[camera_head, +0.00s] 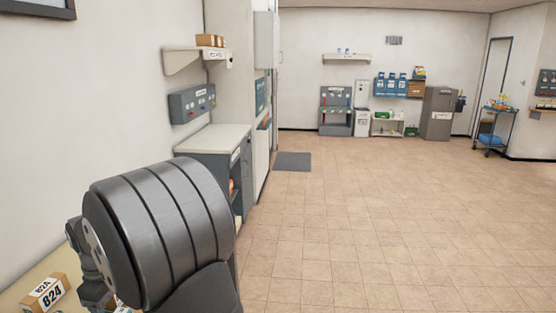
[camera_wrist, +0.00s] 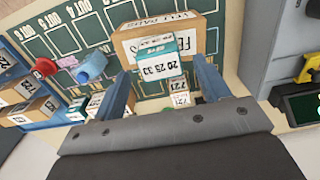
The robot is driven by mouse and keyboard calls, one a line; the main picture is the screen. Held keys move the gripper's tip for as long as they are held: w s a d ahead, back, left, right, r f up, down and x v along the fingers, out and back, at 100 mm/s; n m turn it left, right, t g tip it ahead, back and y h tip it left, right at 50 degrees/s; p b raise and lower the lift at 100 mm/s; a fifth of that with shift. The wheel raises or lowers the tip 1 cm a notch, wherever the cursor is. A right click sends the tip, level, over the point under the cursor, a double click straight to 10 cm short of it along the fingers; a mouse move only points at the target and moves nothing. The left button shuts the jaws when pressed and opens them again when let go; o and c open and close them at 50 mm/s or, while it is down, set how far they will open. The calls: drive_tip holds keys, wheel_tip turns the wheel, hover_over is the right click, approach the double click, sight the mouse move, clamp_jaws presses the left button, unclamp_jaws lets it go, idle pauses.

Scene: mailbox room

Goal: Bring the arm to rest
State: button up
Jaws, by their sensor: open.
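My arm fills the lower left of the head view, and my gripper is hidden there. In the wrist view my gripper (camera_wrist: 160,68) has its two blue fingers spread apart. A small white and teal box (camera_wrist: 157,60) with printed numbers shows between and beyond the fingers, in front of a larger brown carton (camera_wrist: 198,36). I cannot tell how far the fingertips are from either; nothing is visibly pinched.
The wrist view shows a green board (camera_wrist: 55,48), a blue bottle-like item (camera_wrist: 91,67), a red item (camera_wrist: 44,67) and several small boxes. The tiled floor (camera_head: 380,220) is clear.

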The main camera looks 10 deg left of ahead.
wheel_tip(320, 180, down, 6)
drive_tip(key=shift+r, duration=0.2)
drive_tip(key=r, duration=0.4)
drive_tip(key=shift+w+d+r, duration=0.15)
drive_tip(key=shift+d+r, duration=0.05)
drive_tip(key=shift+r, duration=0.2)
drive_tip(key=w+d+r, duration=0.4)
drive_tip(key=d+r, duration=0.3)
drive_tip(key=d, duration=0.4)
drive_tip(key=w+a+f, duration=0.1)
drive_tip(key=a+f, duration=0.4)
drive_tip(key=a, duration=0.7)
drive_tip(key=w+a+f, duration=0.1)
drive_tip(key=a+f, duration=0.4)
drive_tip(key=a, duration=0.8)
drive_tip(key=f, duration=0.5)
drive_tip(key=shift+a, duration=0.2)
drive_tip(key=shift+f, duration=0.55)
